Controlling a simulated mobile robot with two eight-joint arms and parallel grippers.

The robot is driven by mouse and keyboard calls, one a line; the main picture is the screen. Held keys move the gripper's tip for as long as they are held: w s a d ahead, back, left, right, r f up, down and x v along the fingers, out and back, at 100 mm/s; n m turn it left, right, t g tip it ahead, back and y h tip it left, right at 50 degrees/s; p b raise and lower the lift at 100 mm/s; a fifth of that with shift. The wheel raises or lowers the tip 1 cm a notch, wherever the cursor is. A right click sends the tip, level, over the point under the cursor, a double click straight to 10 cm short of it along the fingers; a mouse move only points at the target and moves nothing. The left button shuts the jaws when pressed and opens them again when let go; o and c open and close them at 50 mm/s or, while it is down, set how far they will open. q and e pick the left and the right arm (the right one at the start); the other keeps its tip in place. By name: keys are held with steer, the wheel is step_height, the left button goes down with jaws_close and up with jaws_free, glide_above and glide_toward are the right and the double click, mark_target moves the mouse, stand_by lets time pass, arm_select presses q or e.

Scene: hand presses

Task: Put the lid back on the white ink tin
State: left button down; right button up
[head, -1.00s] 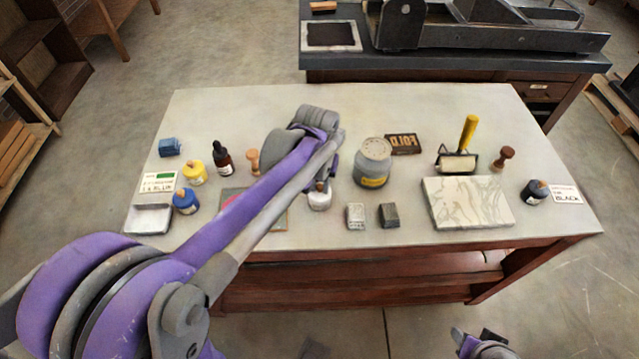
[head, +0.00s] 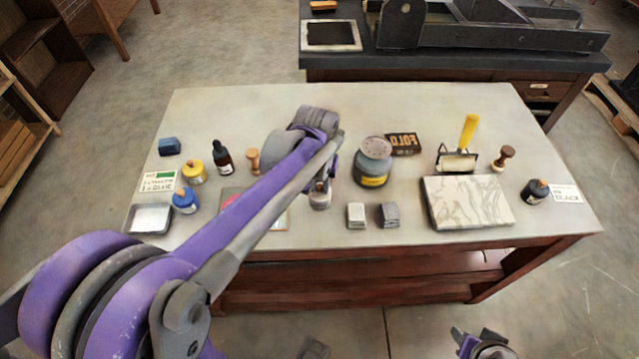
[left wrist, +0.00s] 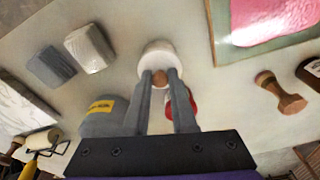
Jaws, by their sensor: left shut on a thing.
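The white ink tin (head: 320,201) stands near the front middle of the table, partly hidden by my left gripper. In the left wrist view I look down on a round white top (left wrist: 157,54) with a small brown knob (left wrist: 160,77). My left gripper (left wrist: 160,82) is shut on this knob, one finger on each side. In the head view my left gripper (head: 321,186) is right above the tin. I cannot tell whether the lid sits flush on the rim. My right gripper (head: 479,340) is at the bottom edge, away from the table, its jaws unclear.
A grey tin with a yellow label (head: 371,170) stands right of my left gripper. Two small blocks (head: 356,215) lie in front of it. A red thing (left wrist: 188,103) shows close behind the fingers in the left wrist view. A marble slab (head: 467,203) lies farther right.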

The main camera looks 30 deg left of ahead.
arm_select(q)
steer(key=shift+c, duration=0.8)
jaws_free()
steer(key=shift+r, duration=0.1)
steer(key=shift+r+p, duration=1.7)
steer(key=shift+r, duration=0.55)
steer(key=shift+r+p, duration=0.75)
steer(key=shift+r, duration=0.45)
jaws_close()
